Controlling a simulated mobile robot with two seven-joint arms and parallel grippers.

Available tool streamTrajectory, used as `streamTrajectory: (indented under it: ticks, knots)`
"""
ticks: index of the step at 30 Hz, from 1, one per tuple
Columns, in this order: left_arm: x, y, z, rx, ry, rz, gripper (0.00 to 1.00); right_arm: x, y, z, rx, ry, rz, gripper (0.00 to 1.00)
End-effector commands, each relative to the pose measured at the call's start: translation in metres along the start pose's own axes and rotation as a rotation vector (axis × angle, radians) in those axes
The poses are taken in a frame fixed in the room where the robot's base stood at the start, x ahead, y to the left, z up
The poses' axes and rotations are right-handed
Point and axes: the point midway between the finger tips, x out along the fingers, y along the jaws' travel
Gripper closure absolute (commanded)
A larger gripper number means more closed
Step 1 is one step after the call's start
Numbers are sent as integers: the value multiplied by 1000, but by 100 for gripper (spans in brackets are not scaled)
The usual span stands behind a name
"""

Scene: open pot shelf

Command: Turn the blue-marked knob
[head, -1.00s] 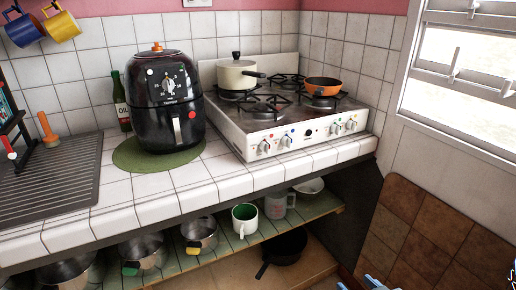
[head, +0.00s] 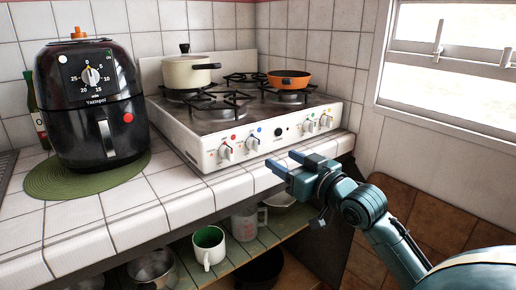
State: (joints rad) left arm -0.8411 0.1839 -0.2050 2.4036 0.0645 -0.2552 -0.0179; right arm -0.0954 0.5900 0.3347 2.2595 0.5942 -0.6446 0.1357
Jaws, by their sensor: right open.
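The blue-marked knob (head: 252,144) is on the stove's white front panel, second from the left, with a blue dot just above it. It is pale and no gripper touches it. My right gripper (head: 281,160) reaches in from the lower right in the head view. Its blue fingers are apart and empty, pointing left, a little below and to the right of the knob, in front of the counter edge. The stove (head: 205,147) stands on the white tiled counter. My left gripper is not in view.
A red-marked knob (head: 226,152) sits left of it; a black button (head: 278,132) and two more knobs are to the right. A cream pot (head: 188,73) and orange pan (head: 289,80) stand on the burners. A black air fryer (head: 92,110) is left. A shelf with cookware lies below.

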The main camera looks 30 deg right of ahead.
Motion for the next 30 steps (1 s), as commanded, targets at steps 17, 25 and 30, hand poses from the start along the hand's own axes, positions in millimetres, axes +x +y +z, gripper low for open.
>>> streamTrajectory:
  ticks: [17,25,30]
  knots:
    - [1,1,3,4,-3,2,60,89,0,1,0,-1,0,47]
    - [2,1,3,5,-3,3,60,93,0,1,-1,-2,0,47]
    - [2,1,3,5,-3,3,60,93,0,1,-1,-2,0,54]
